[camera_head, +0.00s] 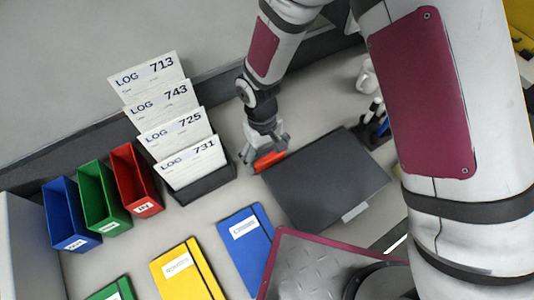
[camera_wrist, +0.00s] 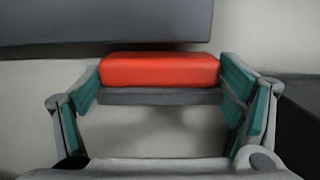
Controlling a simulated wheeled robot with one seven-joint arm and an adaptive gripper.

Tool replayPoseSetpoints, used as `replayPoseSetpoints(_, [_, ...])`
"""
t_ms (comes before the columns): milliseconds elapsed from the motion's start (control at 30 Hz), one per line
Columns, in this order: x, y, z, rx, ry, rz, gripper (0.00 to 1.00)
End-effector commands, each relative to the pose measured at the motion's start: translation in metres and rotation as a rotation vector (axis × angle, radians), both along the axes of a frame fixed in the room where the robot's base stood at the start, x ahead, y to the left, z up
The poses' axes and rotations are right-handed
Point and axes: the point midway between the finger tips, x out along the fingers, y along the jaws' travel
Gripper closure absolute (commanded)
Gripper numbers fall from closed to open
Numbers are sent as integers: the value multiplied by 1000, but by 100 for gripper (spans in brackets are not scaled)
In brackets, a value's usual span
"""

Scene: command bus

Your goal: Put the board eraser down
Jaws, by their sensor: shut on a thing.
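The board eraser (camera_wrist: 160,70), red on top with a grey layer beneath, sits between the fingers of my gripper (camera_wrist: 165,92) in the wrist view. The fingers, lined with teal pads, are shut on its two ends. In the head view, the red eraser (camera_head: 269,161) shows at the tips of my gripper (camera_head: 264,150), at the upper left edge of a dark flat board (camera_head: 325,180). I cannot tell whether the eraser touches the surface below or is held just above it.
A rack of log cards (camera_head: 190,165) stands left of my gripper. Blue (camera_head: 66,215), green (camera_head: 103,199) and red (camera_head: 136,181) bins are farther left. Yellow (camera_head: 187,272) and blue (camera_head: 246,246) folders lie in front. A pen holder (camera_head: 374,126) and white mug (camera_head: 367,76) stand right.

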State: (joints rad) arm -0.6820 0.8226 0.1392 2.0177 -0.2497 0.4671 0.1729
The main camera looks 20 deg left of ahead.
Motion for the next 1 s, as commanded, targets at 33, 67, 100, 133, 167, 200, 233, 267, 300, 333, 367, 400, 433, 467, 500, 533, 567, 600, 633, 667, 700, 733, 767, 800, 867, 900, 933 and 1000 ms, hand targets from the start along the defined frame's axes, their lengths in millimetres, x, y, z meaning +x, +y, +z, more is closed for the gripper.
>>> replayPoseSetpoints(33, [0, 0, 0, 0, 0, 0, 45])
replayPoseSetpoints(67, [0, 0, 0, -1, 1, 0, 45])
replayPoseSetpoints(100, [0, 0, -1, -1, 1, 0, 45])
replayPoseSetpoints(133, [0, 0, -2, -1, 1, 0, 45])
replayPoseSetpoints(167, [0, 0, -3, -1, 1, 0, 45])
replayPoseSetpoints(200, [0, 0, -3, -1, 1, 0, 11])
replayPoseSetpoints(233, [0, 0, -3, -1, 1, 0, 4])
replayPoseSetpoints(267, [0, 0, -3, -1, 1, 0, 0])
replayPoseSetpoints(300, [0, 0, -2, -1, 1, 0, 0])
replayPoseSetpoints(333, [0, 0, -2, -1, 1, 0, 0])
replayPoseSetpoints(367, [0, 0, -2, -1, 1, 0, 0])
replayPoseSetpoints(400, [0, 0, -2, -1, 1, 0, 0])
replayPoseSetpoints(433, [0, 0, -2, -1, 1, 0, 0])
replayPoseSetpoints(467, [-1, 0, -2, -1, 1, 0, 0])
replayPoseSetpoints(500, [-1, 0, -2, -1, 1, 0, 0])
replayPoseSetpoints(533, [-1, 0, -2, -1, 1, 0, 0])
replayPoseSetpoints(567, [-1, 0, -2, -1, 1, 0, 0])
replayPoseSetpoints(600, [-1, 0, -2, -1, 1, 0, 0])
replayPoseSetpoints(633, [-1, 0, -1, -1, 1, 0, 0])
replayPoseSetpoints(667, [-1, 0, 0, -1, 1, -1, 0])
replayPoseSetpoints(700, [0, 0, 3, 0, 0, -1, 0])
replayPoseSetpoints(733, [0, 1, 5, 1, -1, -1, 0])
replayPoseSetpoints(767, [1, 1, 8, 1, -1, -1, 0])
replayPoseSetpoints(800, [2, 2, 14, 3, -1, -1, 0])
replayPoseSetpoints(867, [2, 3, 23, 3, -1, -1, 0])
replayPoseSetpoints(900, [4, 4, 31, 4, -4, -2, 0])
replayPoseSetpoints(933, [4, 5, 37, 3, -3, -2, 0])
replayPoseSetpoints(1000, [6, 6, 53, 3, -3, -1, 0])
